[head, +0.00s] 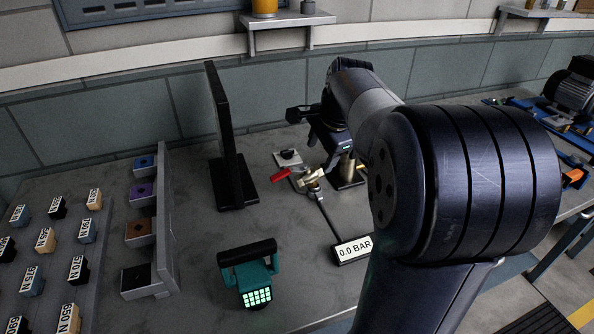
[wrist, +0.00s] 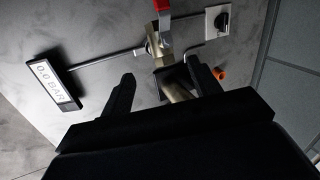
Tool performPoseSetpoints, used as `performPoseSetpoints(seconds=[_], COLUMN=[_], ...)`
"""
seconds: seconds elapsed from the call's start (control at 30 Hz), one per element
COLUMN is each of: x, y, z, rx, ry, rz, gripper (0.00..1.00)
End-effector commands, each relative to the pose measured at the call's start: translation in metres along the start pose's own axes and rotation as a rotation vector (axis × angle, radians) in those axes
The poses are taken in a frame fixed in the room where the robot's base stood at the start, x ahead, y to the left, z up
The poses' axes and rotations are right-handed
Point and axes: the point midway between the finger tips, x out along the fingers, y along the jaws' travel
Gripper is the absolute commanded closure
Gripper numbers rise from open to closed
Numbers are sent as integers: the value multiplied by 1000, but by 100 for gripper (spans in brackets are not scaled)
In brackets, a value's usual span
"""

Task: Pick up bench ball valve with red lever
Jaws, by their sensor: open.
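The bench ball valve has a brass body (head: 310,178) and a red lever (head: 287,173), and stands on the grey bench in the head view. In the wrist view the brass body (wrist: 157,47) and red lever (wrist: 163,12) are at the top middle. My gripper (wrist: 160,85) is open, its two dark fingers pointing toward the valve. A brass piece below the valve body reaches down between the fingers. In the head view my arm covers part of the area to the right of the valve, and the gripper's fingertips are hard to make out.
A 0.0 BAR display (head: 352,249) stands in front of the valve, joined by a thin rod. A dark upright panel (head: 228,140) is to the left. A teal handled device (head: 248,275) sits nearer. A small square knob plate (head: 288,158) lies behind. An orange piece (wrist: 218,73) lies right of the fingers.

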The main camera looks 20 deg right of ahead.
Motion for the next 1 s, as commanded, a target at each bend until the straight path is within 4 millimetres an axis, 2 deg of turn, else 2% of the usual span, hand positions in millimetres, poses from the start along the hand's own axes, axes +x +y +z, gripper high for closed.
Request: performPoseSetpoints(seconds=[0.03, 0.2, 0.43, 0.7, 1.0], x=[10, 36, 54, 92, 98], y=[1, 1, 0, -2, -3], z=[0, 1, 1, 1, 1], rx=[0, -3, -5, -5, -5], ry=[-2, -2, -2, -2, 0], rz=[4, 4, 3, 3, 0], gripper=[41, 41, 41, 41, 41])
